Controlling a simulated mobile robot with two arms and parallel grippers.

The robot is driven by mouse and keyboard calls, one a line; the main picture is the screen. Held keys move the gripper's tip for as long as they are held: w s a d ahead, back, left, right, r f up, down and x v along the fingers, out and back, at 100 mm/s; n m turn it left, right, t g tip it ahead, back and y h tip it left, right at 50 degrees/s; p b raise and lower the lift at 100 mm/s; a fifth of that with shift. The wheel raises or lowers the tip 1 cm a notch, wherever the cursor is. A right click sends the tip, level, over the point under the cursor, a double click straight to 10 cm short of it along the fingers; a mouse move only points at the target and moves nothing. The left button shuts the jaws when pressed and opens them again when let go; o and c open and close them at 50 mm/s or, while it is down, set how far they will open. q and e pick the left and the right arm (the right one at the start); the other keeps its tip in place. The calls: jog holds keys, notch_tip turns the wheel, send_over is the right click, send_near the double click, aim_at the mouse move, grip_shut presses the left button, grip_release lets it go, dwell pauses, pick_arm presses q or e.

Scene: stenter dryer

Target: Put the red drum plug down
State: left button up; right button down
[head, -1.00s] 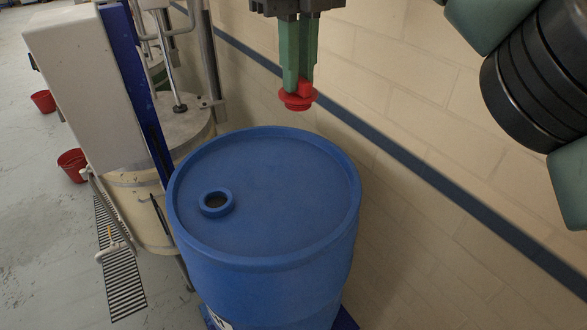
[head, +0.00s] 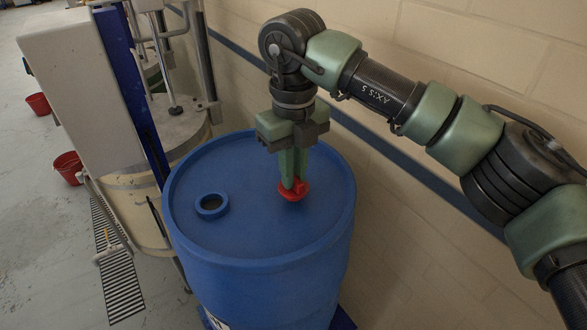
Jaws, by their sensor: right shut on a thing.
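The red drum plug (head: 293,193) is between the fingertips of my right gripper (head: 294,184), which is shut on it. The gripper points down over the right half of the blue drum's lid (head: 250,232). The plug is at or very close to the lid surface; I cannot tell whether it touches. The drum's round bung hole (head: 211,205) with its raised blue collar is open, to the left of the plug and apart from it. My left gripper is not in view.
A beige wall (head: 480,60) with a blue stripe runs close behind and right of the drum. A machine with a white panel (head: 80,85) and a round vat stands at the left. Red buckets (head: 68,167) and a floor grate (head: 117,265) lie further left.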

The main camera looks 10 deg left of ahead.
jog(key=shift+f, duration=0.3)
jog(key=shift+f, duration=0.1)
jog(key=shift+f+b, duration=0.15)
jog(key=shift+b, duration=0.15)
jog(key=c, duration=1.4)
grip_release()
jog(key=shift+c, duration=0.2)
